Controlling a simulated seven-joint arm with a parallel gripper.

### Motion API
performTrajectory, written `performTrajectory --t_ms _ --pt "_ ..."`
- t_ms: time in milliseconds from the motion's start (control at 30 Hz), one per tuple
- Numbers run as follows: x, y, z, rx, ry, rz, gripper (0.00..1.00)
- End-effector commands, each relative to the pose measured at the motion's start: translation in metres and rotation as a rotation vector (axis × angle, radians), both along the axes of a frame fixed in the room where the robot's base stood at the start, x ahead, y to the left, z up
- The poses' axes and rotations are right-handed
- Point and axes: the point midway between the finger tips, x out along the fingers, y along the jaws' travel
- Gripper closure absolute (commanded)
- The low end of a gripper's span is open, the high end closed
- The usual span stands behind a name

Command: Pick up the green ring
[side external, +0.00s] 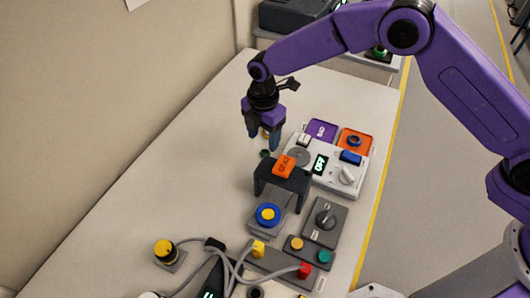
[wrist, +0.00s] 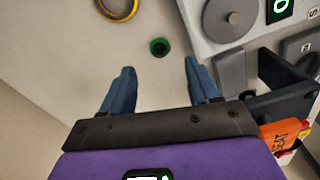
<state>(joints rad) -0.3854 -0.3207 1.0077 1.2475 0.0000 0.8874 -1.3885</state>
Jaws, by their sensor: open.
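The green ring (wrist: 160,47) is small, with a dark centre. It lies flat on the pale table, just beyond the space between my fingertips in the wrist view. The exact height of my fingertips above the table is hard to tell.
A yellow ring (wrist: 119,8) lies beyond the green ring. A dark bridge-shaped stand (side external: 283,177) with an orange tag (side external: 284,166) stands close to my gripper. A white control box (side external: 325,174) is to the right. The table left of my gripper is clear.

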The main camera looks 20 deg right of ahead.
Motion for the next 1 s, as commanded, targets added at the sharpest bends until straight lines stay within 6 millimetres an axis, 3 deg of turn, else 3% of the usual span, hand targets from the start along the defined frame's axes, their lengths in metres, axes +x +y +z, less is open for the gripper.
performTrajectory --t_ms 400,733,767,900,933,1000 --pt "0.000 -0.001 -0.047 0.000 0.000 0.000 0.39" --pt "0.000 -0.001 -0.053 0.001 -0.002 0.000 0.39" --pt "0.000 -0.001 -0.053 0.001 -0.002 0.000 0.46" --pt "0.000 -0.001 -0.053 0.001 -0.001 0.000 0.91" --pt "0.000 -0.001 -0.053 0.001 -0.001 0.000 0.98" --pt "0.000 -0.001 -0.053 0.001 -0.001 0.000 0.99"
